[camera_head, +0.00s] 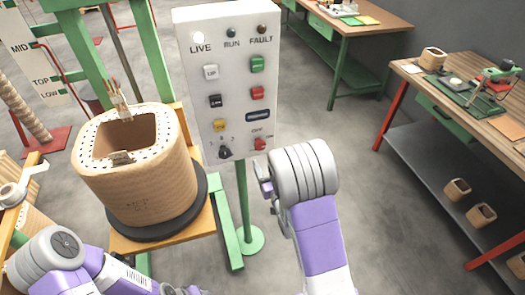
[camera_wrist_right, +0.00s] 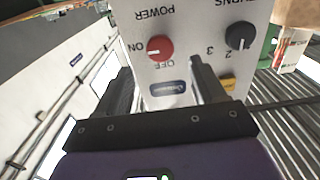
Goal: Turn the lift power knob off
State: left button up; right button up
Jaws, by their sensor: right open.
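The red power knob (camera_head: 260,144) is at the lower right of the white control panel (camera_head: 187,55). In the right wrist view, the panel appears upside down and the red knob (camera_wrist_right: 160,48) has its white mark pointing toward the ON label, with OFF to its side. My right gripper (camera_head: 266,184) is just below and in front of the knob in the head view. In the right wrist view, its two dark fingers (camera_wrist_right: 163,82) are apart, with the knob beyond the gap between them, not gripped. My left arm is at the bottom left; its fingers are not clear.
A black numbered knob (camera_head: 224,152) sits left of the red knob, with push buttons above. A large wound coil (camera_head: 140,170) stands on a dark round base close to the panel's left. Workbenches stand at the right and back; the floor between is clear.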

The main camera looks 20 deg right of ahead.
aim_at(261, 148)
jog(key=w, duration=0.6)
jog(key=shift+w+d, duration=0.2)
jog(key=shift+d, duration=0.05)
jog(key=c, duration=1)
jog(key=shift+c, duration=0.2)
